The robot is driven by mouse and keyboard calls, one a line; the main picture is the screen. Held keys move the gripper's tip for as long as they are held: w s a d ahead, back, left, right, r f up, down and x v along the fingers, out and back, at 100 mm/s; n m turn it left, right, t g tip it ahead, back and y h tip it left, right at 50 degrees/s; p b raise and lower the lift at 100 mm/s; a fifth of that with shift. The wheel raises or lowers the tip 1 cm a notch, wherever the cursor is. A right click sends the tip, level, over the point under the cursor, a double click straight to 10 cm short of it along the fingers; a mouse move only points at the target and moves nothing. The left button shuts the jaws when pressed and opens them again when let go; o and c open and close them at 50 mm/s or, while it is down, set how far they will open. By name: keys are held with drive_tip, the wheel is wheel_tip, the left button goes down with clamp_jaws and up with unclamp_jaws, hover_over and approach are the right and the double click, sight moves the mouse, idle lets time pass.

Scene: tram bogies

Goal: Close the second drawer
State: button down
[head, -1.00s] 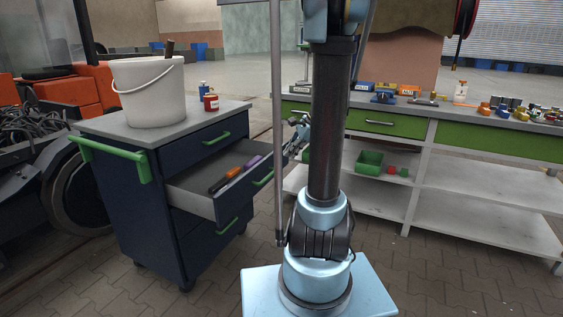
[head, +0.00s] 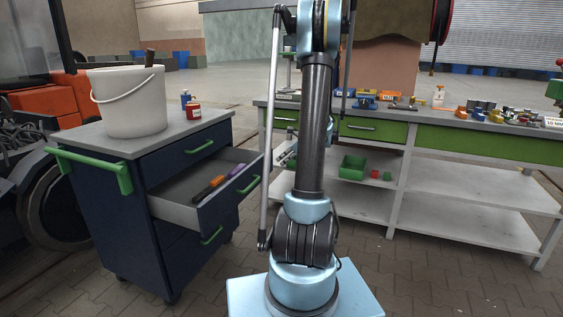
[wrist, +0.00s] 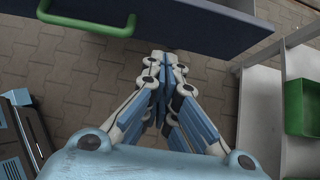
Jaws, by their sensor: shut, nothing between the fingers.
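A dark blue drawer cabinet (head: 108,222) with green handles stands left of my arm. Its second drawer (head: 180,213) is pulled out, with an orange-and-black tool and a purple tool (head: 238,170) inside. The drawer's green handle (head: 250,184) shows on its front. In the wrist view, a dark blue drawer front (wrist: 190,22) with a green handle (wrist: 85,22) crosses the top of the picture. My gripper (wrist: 163,62) is shut and empty, its fingertips just below that front; I cannot tell whether they touch it. In the head view the gripper is mostly hidden behind my arm.
A white bucket (head: 128,100) and small red and blue containers (head: 192,108) stand on the cabinet top. A workbench (head: 480,140) with green drawers and lower shelves stands behind and right. A green bin (head: 352,167) sits on its shelf. Paved floor lies between.

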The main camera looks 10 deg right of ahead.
sight(259, 171)
drive_tip(key=shift+w+a+f, duration=0.85)
drive_tip(key=shift+w+a, duration=0.05)
drive_tip(key=shift+a, duration=0.3)
drive_tip(key=shift+w+a+f, duration=0.8)
drive_tip(key=shift+w+a, duration=0.05)
drive_tip(key=shift+a, duration=0.4)
drive_tip(key=shift+w+a+f, duration=0.85)
drive_tip(key=shift+w+a, duration=0.05)
drive_tip(key=shift+a, duration=0.3)
drive_tip(key=shift+w, duration=0.1)
